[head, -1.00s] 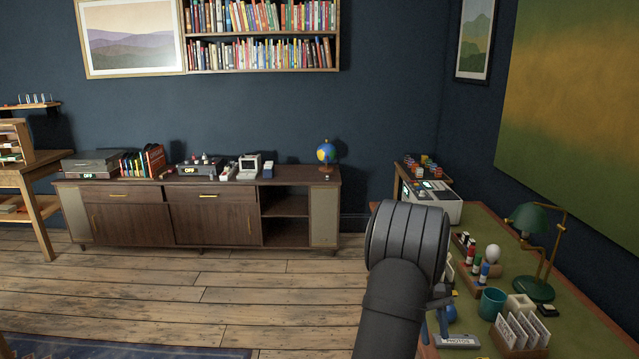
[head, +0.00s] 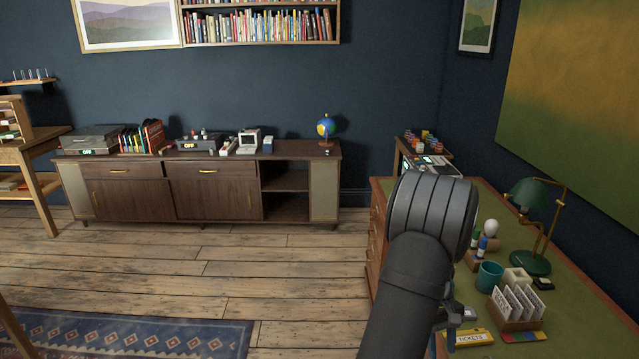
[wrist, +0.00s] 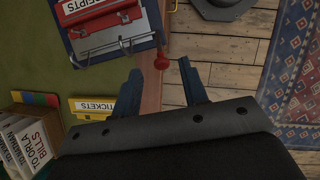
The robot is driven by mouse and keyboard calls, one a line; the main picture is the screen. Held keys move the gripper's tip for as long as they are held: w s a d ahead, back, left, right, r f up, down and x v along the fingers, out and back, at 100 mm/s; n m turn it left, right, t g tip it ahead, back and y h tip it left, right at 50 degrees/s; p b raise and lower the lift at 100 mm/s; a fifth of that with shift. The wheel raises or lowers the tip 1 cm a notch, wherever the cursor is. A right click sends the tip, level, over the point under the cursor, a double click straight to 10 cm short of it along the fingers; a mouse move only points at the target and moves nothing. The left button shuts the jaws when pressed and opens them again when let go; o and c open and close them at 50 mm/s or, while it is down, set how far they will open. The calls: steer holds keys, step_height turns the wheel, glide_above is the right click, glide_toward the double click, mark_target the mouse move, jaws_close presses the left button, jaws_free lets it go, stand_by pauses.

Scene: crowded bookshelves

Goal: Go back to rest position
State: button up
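My gripper (wrist: 160,72) points down past the wooden edge of the green-topped desk (wrist: 38,62) in the wrist view. Its two dark blue fingers are spread apart and I see nothing held between them. A small red knob (wrist: 161,61) shows near the fingertips; I cannot tell how far below them it lies. In the head view my gripper (head: 455,315) is mostly hidden behind my own dark arm, above the near left edge of the desk (head: 590,325).
A yellow TICKETS box (head: 471,338), a card rack (head: 518,308), a teal cup (head: 489,275) and a green lamp (head: 532,225) stand on the desk.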

steer(key=v, duration=1.5)
steer(key=d+f+t+h, duration=0.1)
steer(key=d+f+t, duration=0.2)
steer(key=f, duration=0.3)
steer(key=d+f+m+t+h, duration=0.1)
steer(key=d+f+t, duration=0.1)
steer(key=d+f, duration=0.2)
steer(key=shift+w+d+f+t, duration=0.25)
steer(key=shift+f+t, duration=0.15)
steer(key=shift+f, duration=1.25)
